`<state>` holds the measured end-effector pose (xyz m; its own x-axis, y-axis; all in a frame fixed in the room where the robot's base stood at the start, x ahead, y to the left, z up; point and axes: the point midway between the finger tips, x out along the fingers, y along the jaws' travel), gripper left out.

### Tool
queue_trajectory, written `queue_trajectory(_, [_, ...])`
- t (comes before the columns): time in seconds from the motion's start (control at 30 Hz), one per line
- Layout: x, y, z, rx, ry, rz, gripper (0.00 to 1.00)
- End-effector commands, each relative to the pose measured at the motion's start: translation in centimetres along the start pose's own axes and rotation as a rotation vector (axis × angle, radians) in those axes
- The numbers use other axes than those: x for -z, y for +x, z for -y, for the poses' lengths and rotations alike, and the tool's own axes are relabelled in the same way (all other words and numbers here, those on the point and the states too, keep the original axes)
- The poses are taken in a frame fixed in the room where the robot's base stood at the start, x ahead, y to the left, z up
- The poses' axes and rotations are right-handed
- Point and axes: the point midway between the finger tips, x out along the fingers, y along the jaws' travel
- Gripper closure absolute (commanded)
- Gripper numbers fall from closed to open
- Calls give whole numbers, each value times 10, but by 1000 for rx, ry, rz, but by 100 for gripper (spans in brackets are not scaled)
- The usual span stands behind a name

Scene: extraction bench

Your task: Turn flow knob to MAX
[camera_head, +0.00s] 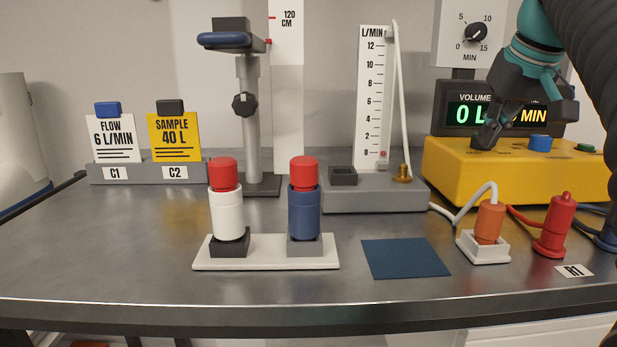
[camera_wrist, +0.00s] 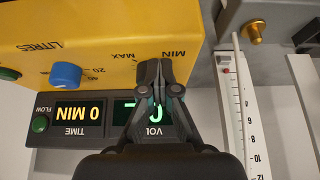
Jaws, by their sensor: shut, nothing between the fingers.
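The yellow control box (camera_head: 520,175) stands at the right of the bench; in the wrist view its yellow face (camera_wrist: 90,30) appears upside down. It bears MIN and MAX labels (camera_wrist: 148,55) around the spot where my fingers are.
The display (camera_head: 462,113) behind the box reads 0 L and 0 MIN. A green button (camera_head: 584,147) is at the box's right. The flow meter column (camera_head: 374,110) stands to the left. An orange plug (camera_head: 489,222) and red plug (camera_head: 556,225) stand in front with cables.

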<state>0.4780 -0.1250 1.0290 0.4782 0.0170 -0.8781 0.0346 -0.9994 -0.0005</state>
Motion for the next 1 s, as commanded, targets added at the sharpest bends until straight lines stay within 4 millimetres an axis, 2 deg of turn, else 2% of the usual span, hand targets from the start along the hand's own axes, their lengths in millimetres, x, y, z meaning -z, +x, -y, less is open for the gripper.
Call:
queue_trajectory(0.43, [1, 0, 0, -1, 0, -4, 100])
queue_trajectory(0.77, [-6, -5, 3, -1, 0, -3, 100])
queue_trajectory(1.0, [6, -25, 3, -1, 0, -2, 100])
